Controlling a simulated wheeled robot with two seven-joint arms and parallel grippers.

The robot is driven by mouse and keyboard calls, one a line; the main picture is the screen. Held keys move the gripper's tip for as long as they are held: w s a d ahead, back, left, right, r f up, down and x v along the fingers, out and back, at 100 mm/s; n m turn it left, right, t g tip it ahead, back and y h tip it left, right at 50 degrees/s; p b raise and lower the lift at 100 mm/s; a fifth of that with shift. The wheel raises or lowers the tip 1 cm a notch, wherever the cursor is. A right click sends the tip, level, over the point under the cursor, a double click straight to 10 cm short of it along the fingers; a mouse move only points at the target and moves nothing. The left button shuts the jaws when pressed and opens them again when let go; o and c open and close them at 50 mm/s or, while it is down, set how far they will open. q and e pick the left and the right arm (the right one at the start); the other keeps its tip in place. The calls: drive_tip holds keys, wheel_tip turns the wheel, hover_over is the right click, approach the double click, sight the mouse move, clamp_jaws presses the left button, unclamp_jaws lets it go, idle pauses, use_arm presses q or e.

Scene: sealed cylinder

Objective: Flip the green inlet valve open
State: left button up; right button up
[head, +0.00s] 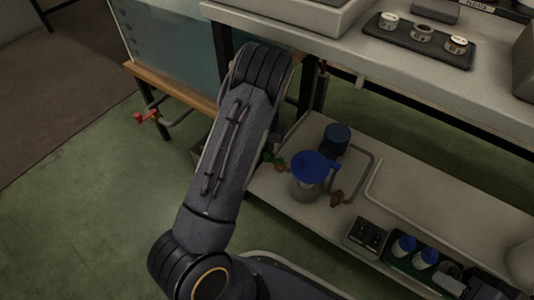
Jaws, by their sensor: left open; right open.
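The green inlet valve (274,160) is small and partly seen, just right of my arm. It is on the left side of a clear vessel with a blue lid (315,166) on the lower shelf. A brown-red valve (337,198) is on the vessel's right side. My large dark arm link rises from the bottom centre to the table edge and passes just left of the green valve. No gripper can be made out; the far part of this arm is hidden. The valve handle is too small to tell its exact angle.
The upper worktop (400,85) overhangs the lower shelf (420,210). A dark blue-topped container (336,138) stands behind the vessel. Bottles with blue caps (404,245) and a switch box (366,237) are at the shelf front. A red valve (142,117) is at the left tank.

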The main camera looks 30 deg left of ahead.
sight(267, 154)
use_arm(q)
wheel_tip(267, 154, down, 3)
drive_tip(key=shift+f+b, duration=0.15)
drive_tip(key=shift+b, duration=0.4)
use_arm(e)
drive_tip(key=shift+f, duration=0.85)
use_arm(q)
drive_tip(key=shift+c, duration=0.5)
drive_tip(key=c, duration=0.9)
use_arm(e)
drive_tip(key=shift+r, duration=0.1)
use_arm(q)
drive_tip(key=shift+w+a+m+p, duration=0.1)
drive_tip(key=shift+w+m+p, duration=0.3)
drive_tip(key=shift+m, duration=0.7)
drive_tip(key=shift+w+a+m+p, duration=0.1)
drive_tip(key=shift+w+m+p, duration=0.3)
drive_tip(key=shift+m, duration=0.7)
drive_tip(key=shift+w+a+m+p, duration=0.15)
drive_tip(key=shift+w+m, duration=0.4)
drive_tip(key=shift+m, duration=0.55)
use_arm(e)
drive_tip(key=shift+r, duration=0.85)
